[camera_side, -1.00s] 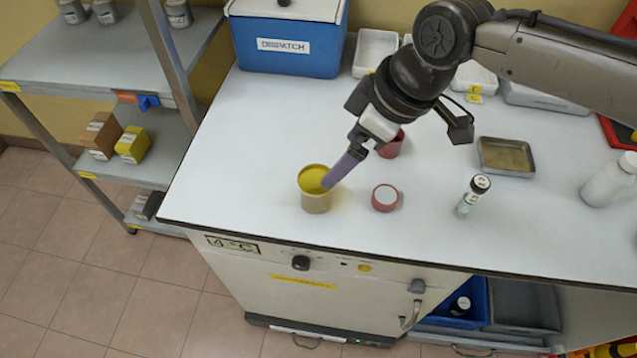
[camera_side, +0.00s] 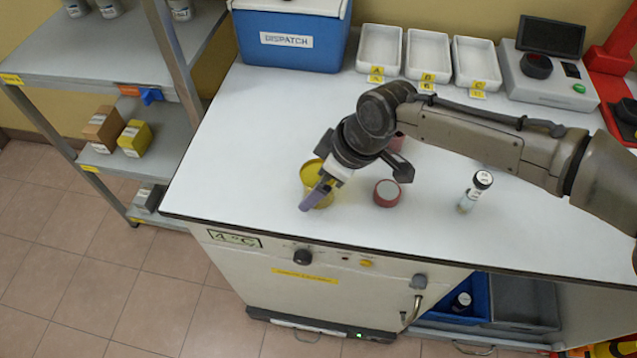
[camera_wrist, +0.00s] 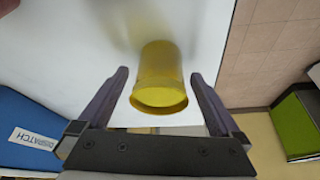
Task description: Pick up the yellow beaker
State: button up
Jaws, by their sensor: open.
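The yellow beaker (camera_side: 308,172) stands on the white bench near its front edge, partly hidden by my gripper in the side view. My gripper (camera_side: 312,200) is low at the beaker, its purple-grey fingers tilted downward. In the wrist view the beaker (camera_wrist: 160,80) stands between and just beyond the two spread fingers of my gripper (camera_wrist: 160,85), its rim facing me. Gaps show on both sides of the beaker, and nothing is held.
Three white trays (camera_side: 428,55) and the blue dispatch box (camera_side: 290,40) are at the back. The bench left of the beaker is clear.

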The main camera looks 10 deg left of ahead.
jog(key=shift+a+f, duration=0.2)
jog(key=shift+f, duration=0.2)
jog(key=c, duration=1.3)
jog(key=shift+c, duration=0.2)
jog(key=shift+r, duration=0.1)
